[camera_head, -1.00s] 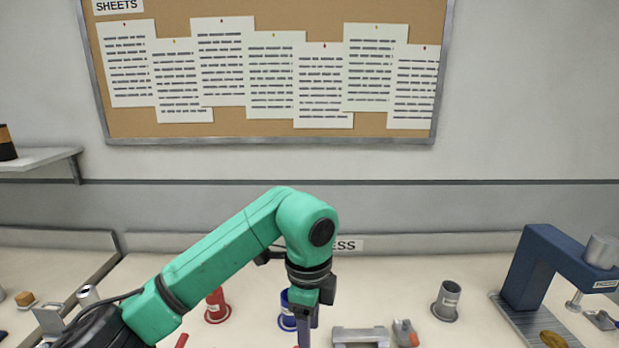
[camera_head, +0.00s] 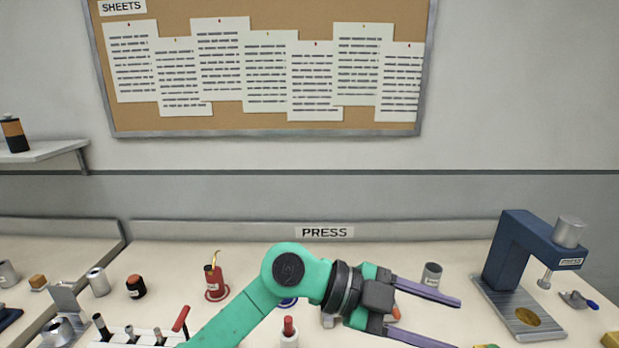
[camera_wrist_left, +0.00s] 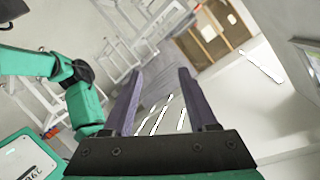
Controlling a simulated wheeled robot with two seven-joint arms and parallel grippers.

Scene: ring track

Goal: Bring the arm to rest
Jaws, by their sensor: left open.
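My left arm, green with a dark wrist, comes in low from the left in the head view and bends at a round joint. My left gripper (camera_head: 457,324) points to the right above the bench, its two grey-purple fingers spread apart with nothing between them. In the left wrist view the same gripper (camera_wrist_left: 160,73) shows both fingers apart and empty, facing away over the room. Another green arm part of mine shows at the left of that view. My right gripper is not in view.
The press (camera_head: 534,255) stands on the bench (camera_head: 400,240) at the right. A grey cup (camera_head: 432,274) stands behind my gripper. A red holder (camera_head: 215,279), a dark jar (camera_head: 136,287) and a rack with several tools (camera_head: 125,338) stand left. My arm partly hides a blue-based item.

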